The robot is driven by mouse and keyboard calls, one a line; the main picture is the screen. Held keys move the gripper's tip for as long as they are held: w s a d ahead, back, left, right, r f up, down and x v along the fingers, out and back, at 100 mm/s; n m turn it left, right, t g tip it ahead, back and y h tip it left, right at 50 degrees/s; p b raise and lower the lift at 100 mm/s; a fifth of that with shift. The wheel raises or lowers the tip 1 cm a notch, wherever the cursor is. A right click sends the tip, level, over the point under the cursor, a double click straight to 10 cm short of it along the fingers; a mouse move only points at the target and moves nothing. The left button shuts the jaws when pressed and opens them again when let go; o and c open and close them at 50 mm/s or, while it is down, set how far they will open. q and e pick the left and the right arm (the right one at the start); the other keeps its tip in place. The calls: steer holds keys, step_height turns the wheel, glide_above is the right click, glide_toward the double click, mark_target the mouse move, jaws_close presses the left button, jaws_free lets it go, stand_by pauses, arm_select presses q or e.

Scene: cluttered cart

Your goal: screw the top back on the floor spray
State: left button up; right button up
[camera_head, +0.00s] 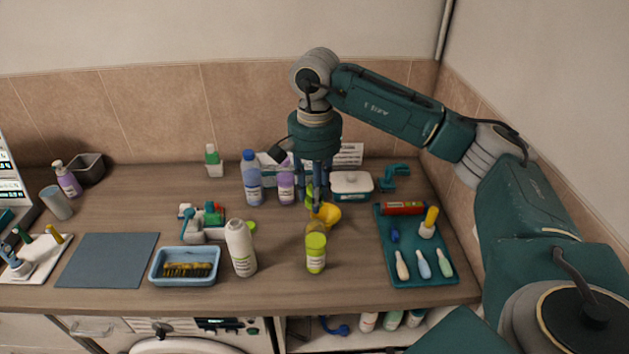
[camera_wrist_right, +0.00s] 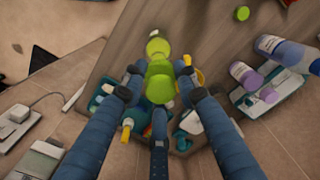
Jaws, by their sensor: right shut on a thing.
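My right gripper (camera_head: 314,200) points down over the middle of the cart top, its fingers shut on a lime-green top (camera_wrist_right: 160,88). In the head view the fingers partly hide this top. A clear bottle with a lime-green label and lime-green upper end (camera_head: 316,252) stands upright in front of the gripper, apart from the held top. It also shows in the wrist view (camera_wrist_right: 157,47), just beyond the held top. A white bottle (camera_head: 241,248) stands to its left. The labels are too small to read, so I cannot tell which bottle is the floor spray. My left gripper is not in view.
A yellow object (camera_head: 327,212) lies close to the gripper. A teal tray (camera_head: 418,272) with brushes and tools is at right. Blue and purple bottles (camera_head: 252,180) stand behind left. A blue tray (camera_head: 186,280) and a grey mat (camera_head: 108,262) are at left. The wood right of the clear bottle is bare.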

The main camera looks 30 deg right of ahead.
mark_target(316, 225)
steer(key=shift+d+f, duration=0.15)
steer(key=shift+f, duration=0.2)
steer(key=shift+s+f+b, duration=0.15)
steer(key=shift+f+b, duration=0.5)
steer(key=shift+f, duration=0.35)
steer(key=shift+f+b, duration=1.05)
steer(key=shift+f, duration=0.5)
arm_select(q)
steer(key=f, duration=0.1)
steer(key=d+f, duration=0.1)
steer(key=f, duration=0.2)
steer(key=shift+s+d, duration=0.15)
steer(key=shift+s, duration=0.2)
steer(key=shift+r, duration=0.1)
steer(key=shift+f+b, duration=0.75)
steer(key=shift+b, duration=0.2)
arm_select(e)
steer(key=shift+f, duration=0.45)
